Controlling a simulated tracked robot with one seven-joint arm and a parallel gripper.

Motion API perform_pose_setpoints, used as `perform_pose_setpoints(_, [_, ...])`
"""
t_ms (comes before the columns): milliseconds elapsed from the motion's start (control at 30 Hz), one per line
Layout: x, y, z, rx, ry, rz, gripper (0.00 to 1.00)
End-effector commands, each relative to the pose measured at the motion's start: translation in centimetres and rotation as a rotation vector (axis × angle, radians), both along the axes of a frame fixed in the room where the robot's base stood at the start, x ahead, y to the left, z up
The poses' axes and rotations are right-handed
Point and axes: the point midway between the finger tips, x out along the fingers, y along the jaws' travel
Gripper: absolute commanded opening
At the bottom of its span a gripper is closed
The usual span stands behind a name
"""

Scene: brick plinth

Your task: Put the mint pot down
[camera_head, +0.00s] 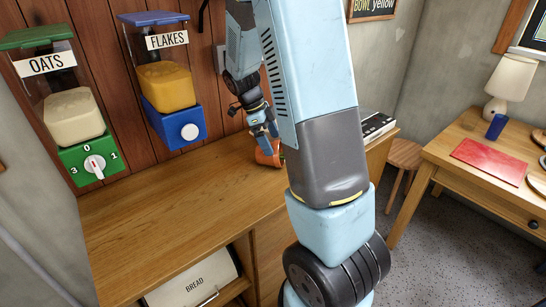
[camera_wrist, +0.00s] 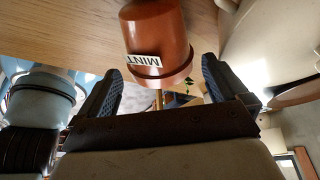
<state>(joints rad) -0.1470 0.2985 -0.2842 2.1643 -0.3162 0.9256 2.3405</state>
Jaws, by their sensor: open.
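The mint pot is a terracotta-coloured pot (camera_head: 268,156) on the wooden counter, partly hidden by my arm in the head view. In the wrist view the pot (camera_wrist: 158,28) is at the top centre, with a white MINT label near its rim. My gripper (camera_wrist: 162,66) is open, with one finger on each side of the rim end of the pot and a visible gap at each side. In the head view my gripper (camera_head: 264,132) is just above and at the pot, and its fingertips are too small to make out.
The wooden counter (camera_head: 170,215) has free room at left and front. A green OATS dispenser (camera_head: 90,160) and a blue FLAKES dispenser (camera_head: 182,130) are on the back wall. A BREAD box (camera_head: 192,284) sits below. A desk (camera_head: 465,140) with a lamp (camera_head: 510,80) stands right.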

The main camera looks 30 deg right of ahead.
Motion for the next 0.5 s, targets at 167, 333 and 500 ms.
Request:
perform_pose_setpoints(167, [-0.5,-0.6,-1.6,0.0,0.002,-0.002,1.0])
perform_pose_setpoints(333, [-0.8,-0.9,-2.3,0.001,0.001,-0.003,1.0])
perform_pose_setpoints(500, [-1.7,-1.9,-4.3,0.001,0.003,-0.003,1.0])
